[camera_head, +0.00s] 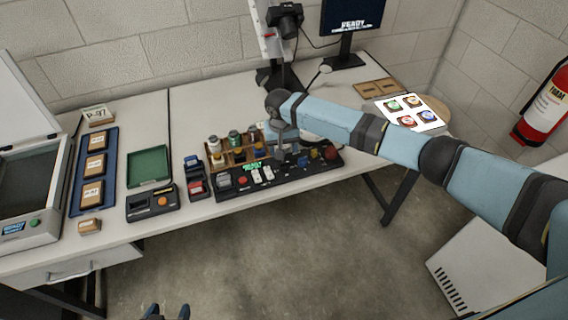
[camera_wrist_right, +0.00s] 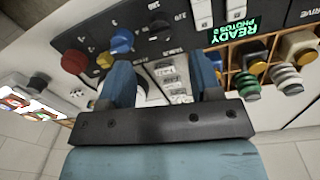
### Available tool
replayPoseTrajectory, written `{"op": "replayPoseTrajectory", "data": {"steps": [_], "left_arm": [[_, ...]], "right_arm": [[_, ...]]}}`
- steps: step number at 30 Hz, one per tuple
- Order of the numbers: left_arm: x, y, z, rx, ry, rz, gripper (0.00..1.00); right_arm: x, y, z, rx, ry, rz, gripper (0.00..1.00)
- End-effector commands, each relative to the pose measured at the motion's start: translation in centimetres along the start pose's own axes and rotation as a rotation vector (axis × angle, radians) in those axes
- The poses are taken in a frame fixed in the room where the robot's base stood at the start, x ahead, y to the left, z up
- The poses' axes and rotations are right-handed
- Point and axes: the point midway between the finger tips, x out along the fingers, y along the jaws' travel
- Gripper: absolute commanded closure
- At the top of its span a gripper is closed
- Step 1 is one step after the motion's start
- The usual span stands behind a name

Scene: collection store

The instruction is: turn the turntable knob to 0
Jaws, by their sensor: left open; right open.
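The control panel (camera_head: 290,174) lies along the table's front edge, with keys, a lit display and coloured knobs. In the right wrist view a black knob (camera_wrist_right: 160,22) has printed numbers around it, too small to read surely; it may be the turntable knob. My left gripper (camera_head: 167,312) is open and empty, low at the front.
Beside the black knob are a blue knob (camera_wrist_right: 122,40), a yellow knob (camera_wrist_right: 105,60) and a red knob (camera_wrist_right: 74,62). A wooden rack of jars (camera_head: 237,157) stands behind the panel. A camera stand and a monitor (camera_head: 352,18) stand at the back.

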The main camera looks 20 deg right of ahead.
Motion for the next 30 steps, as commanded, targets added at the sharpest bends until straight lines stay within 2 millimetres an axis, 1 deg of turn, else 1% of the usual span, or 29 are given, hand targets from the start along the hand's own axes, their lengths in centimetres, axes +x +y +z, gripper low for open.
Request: {"op": "replayPoseTrajectory", "data": {"steps": [1, 6, 9, 12, 17, 24, 26, 27, 29, 30], "left_arm": [[0.0, 0.0, 0.1, 0.0, 0.0, 0.0, 0.32], [0.1, 0.0, 0.2, 0.0, -0.001, 0.0, 0.32], [0.1, 0.0, 0.4, 0.0, -0.003, 0.0, 0.32], [0.2, 0.0, 0.5, 0.0, -0.005, 0.0, 0.32], [0.2, 0.0, 0.7, 0.0, -0.007, -0.001, 0.32], [0.2, -0.1, 0.7, 0.0, -0.007, -0.001, 0.32], [0.2, -0.1, 0.7, 0.0, -0.007, -0.001, 0.32], [0.2, -0.1, 0.6, 0.0, -0.007, -0.001, 0.32], [0.1, -0.1, 0.6, 0.0, -0.006, -0.001, 0.32], [0.1, -0.1, 0.6, 0.001, -0.006, -0.001, 0.32]], "right_arm": [[1.2, -0.1, 0.0, 0.0, -0.002, 0.001, 0.42], [4.5, 0.0, 0.0, -0.001, -0.001, 0.001, 0.42], [5.9, -0.1, 0.0, 0.0, -0.001, -0.001, 0.42], [6.9, -0.1, 0.0, -0.001, 0.0, -0.002, 0.42], [7.5, -0.1, 0.0, -0.002, 0.001, -0.002, 0.42], [7.6, -0.1, 0.0, -0.002, 0.001, -0.002, 0.42], [7.6, -0.1, 0.0, -0.002, 0.001, -0.002, 0.56], [7.6, -0.1, 0.0, -0.002, 0.001, -0.002, 0.65], [7.6, -0.1, 0.0, -0.002, 0.001, -0.002, 0.79], [7.6, -0.1, 0.0, -0.002, 0.001, -0.002, 0.88]]}}
